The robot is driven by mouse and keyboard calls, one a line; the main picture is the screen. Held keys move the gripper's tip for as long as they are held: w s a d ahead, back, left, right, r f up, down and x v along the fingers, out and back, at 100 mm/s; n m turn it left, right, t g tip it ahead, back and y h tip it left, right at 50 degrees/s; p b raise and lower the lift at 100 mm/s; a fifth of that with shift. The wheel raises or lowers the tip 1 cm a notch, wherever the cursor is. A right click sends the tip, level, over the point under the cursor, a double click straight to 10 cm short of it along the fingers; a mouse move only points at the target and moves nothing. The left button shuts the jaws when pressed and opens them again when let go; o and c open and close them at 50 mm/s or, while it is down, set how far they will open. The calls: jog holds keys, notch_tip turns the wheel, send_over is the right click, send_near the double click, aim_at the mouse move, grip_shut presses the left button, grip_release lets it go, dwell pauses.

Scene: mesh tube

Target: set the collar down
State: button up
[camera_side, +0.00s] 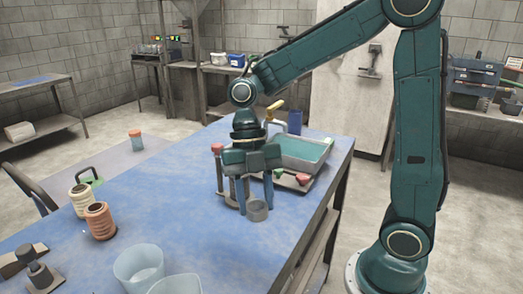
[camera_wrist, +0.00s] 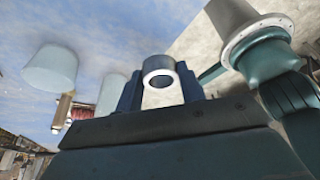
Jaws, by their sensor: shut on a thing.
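The collar (camera_side: 257,211), a short grey ring, is at the fingertips of my gripper (camera_side: 256,203) in the side view. My gripper points down and is shut on it from both sides. The collar is low over the blue tabletop (camera_side: 190,215); I cannot tell whether it touches the surface.
Behind my gripper are a tray (camera_side: 305,165), a red-topped post (camera_side: 217,150) and a blue cup (camera_side: 295,122). A translucent cup (camera_side: 138,266) stands in front. Tabletop left of the collar is clear.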

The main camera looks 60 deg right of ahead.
aim_at(257, 255)
jog(key=shift+f, duration=5.6)
jog(key=shift+f, duration=0.1)
jog(key=o, duration=1)
jog(key=shift+o, duration=0.2)
jog(key=v, duration=1.2)
jog(key=shift+s+a, duration=0.1)
jog(key=shift+s, duration=0.05)
